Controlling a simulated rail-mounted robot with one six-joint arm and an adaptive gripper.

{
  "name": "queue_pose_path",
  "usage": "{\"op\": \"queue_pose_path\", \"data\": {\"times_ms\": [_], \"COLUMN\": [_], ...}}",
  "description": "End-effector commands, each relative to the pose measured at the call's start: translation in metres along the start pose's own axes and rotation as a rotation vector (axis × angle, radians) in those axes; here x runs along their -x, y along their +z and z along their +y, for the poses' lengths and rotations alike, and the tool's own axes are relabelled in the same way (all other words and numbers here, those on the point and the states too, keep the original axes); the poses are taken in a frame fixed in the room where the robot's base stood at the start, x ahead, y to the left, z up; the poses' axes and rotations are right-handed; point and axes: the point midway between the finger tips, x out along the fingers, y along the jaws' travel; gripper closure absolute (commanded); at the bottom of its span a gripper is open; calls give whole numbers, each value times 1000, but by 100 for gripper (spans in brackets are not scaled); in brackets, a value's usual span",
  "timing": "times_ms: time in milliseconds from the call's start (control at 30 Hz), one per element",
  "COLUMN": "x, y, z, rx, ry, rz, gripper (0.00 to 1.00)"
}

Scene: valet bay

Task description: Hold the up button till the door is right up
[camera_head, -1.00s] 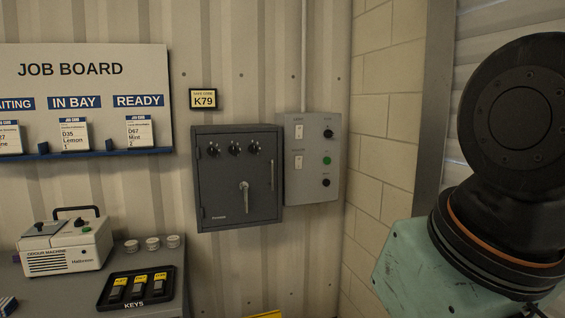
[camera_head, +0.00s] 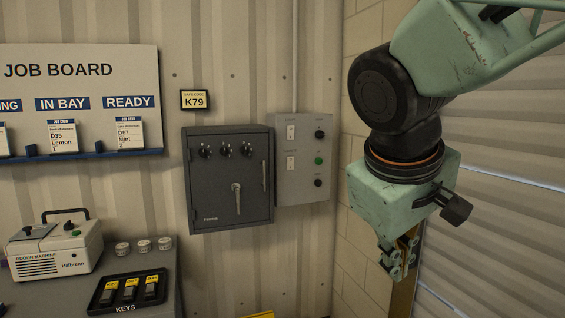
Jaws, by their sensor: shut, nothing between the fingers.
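The grey control box (camera_head: 304,158) is on the corrugated wall, just right of the safe. It has two white switches on its left side and a column of three round controls on its right. The middle one is a green button (camera_head: 318,160), with a dark knob (camera_head: 320,134) above and a dark button (camera_head: 318,182) below. Their labels are too small to read. My gripper (camera_head: 396,270) is shut and empty, pointing down, right of the box and apart from it. The slatted door (camera_head: 500,245) shows at the right; its top and bottom edges are out of view.
A dark grey safe (camera_head: 229,205) with dials and a handle is left of the box. A block wall (camera_head: 354,235) stands between the box and the door. A bench at lower left bears an odour machine (camera_head: 55,247) and a key tray (camera_head: 100,303).

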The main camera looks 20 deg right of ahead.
Motion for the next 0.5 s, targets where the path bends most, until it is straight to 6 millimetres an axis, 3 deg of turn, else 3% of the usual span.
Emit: {"op": "queue_pose_path", "data": {"times_ms": [500], "x": [-29], "y": [-112], "z": [102], "rx": [195], "ry": [243], "rz": [-7], "gripper": [100]}}
